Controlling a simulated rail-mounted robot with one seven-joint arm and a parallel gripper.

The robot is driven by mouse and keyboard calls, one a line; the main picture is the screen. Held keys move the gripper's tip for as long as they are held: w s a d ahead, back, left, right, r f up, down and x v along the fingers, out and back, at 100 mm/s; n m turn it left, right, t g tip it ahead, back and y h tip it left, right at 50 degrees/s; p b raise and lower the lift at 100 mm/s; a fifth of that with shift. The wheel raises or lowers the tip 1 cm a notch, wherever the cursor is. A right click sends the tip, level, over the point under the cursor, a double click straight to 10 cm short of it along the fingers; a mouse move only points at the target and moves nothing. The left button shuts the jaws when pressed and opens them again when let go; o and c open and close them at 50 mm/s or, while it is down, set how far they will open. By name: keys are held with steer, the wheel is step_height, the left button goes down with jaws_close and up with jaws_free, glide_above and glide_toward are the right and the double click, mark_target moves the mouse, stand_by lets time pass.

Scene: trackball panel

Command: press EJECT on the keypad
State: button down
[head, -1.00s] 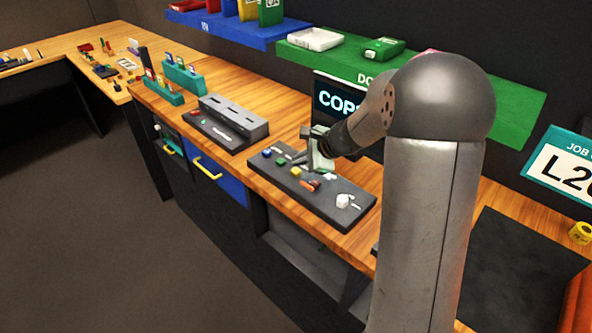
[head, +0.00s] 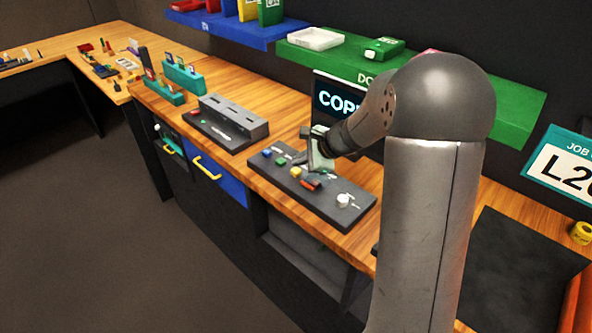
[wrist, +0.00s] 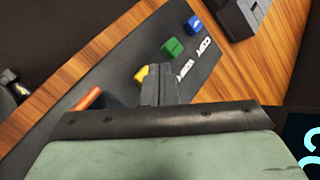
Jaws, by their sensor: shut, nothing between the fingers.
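The keypad (head: 325,208) is a dark slab on the wooden bench with a row of coloured buttons. In the wrist view I see a blue button (wrist: 193,24), a green button (wrist: 172,47), a yellow button (wrist: 141,75) and an orange-red button (wrist: 88,98). White labels lie beside the buttons, but I cannot read EJECT on any of them. My gripper (wrist: 159,72) is shut and empty, its tips low over the keypad close beside the yellow button. I cannot tell whether they touch anything. The fingers hide part of the keypad.
A white knob (head: 343,200) stands at the keypad's near right end. A grey slotted block (head: 235,115) is to the left. A dark screen (head: 330,97) stands behind, partly hidden by my arm. A green shelf (head: 450,90) hangs above.

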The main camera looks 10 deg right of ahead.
mark_target(300, 171)
steer(key=shift+f+b, duration=0.4)
steer(key=shift+b, duration=0.05)
steer(key=shift+f+b, duration=0.55)
stand_by(0.6)
steer(key=shift+r, duration=0.1)
steer(key=shift+r+p, duration=0.65)
steer(key=shift+r, duration=0.2)
steer(key=shift+r, duration=0.15)
steer(key=shift+r+p, duration=1.85)
steer(key=shift+r, duration=0.55)
